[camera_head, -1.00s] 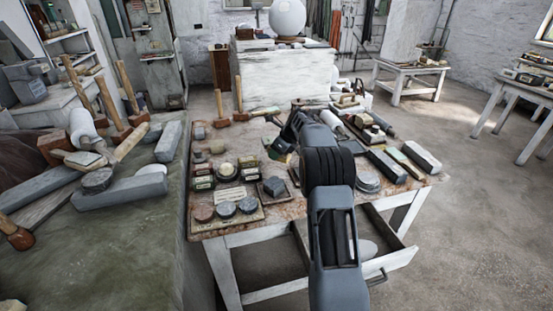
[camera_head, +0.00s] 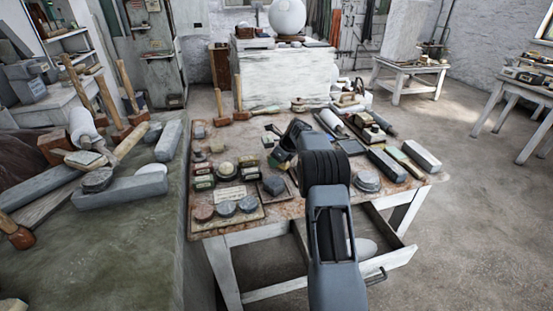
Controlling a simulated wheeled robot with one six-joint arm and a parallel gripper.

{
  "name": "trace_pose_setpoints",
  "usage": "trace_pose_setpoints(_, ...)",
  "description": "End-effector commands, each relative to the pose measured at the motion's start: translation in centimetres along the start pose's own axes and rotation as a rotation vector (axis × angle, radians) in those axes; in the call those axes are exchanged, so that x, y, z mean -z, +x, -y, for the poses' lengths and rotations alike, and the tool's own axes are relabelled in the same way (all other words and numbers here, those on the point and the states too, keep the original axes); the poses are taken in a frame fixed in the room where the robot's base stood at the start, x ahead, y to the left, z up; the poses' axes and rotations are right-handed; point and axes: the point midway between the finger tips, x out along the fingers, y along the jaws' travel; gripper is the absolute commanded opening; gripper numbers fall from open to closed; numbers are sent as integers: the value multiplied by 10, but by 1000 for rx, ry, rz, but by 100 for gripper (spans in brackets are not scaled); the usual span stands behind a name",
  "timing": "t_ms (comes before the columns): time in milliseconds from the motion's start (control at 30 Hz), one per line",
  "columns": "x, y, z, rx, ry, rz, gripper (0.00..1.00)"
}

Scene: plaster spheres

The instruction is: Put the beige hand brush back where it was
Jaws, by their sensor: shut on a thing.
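My gripper (camera_head: 281,156) is over the middle of the cluttered work table (camera_head: 222,228), seen from behind and partly covered by my own wrist. It is shut, and a small pale yellowish bit shows at its jaws. This fits the beige hand brush, but most of the held thing is hidden, so its shape and tilt cannot be told. I cannot tell whether it touches the table top.
Dark and grey round tins (camera_head: 226,209) and small boxes crowd the table's left front. A white roller (camera_head: 330,119) and long grey blocks (camera_head: 421,156) lie to the right. The front drawer (camera_head: 385,262) stands open. A bench with mallets (camera_head: 18,234) is at left.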

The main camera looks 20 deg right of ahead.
Motion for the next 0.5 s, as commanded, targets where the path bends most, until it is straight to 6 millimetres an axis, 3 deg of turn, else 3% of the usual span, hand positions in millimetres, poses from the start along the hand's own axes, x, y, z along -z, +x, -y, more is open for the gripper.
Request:
trace_pose_setpoints(300,4,6,0,1,-1,0,23)
trace_pose_setpoints(333,4,6,0,0,0,0,43)
trace_pose_setpoints(500,4,6,0,0,0,0,60)
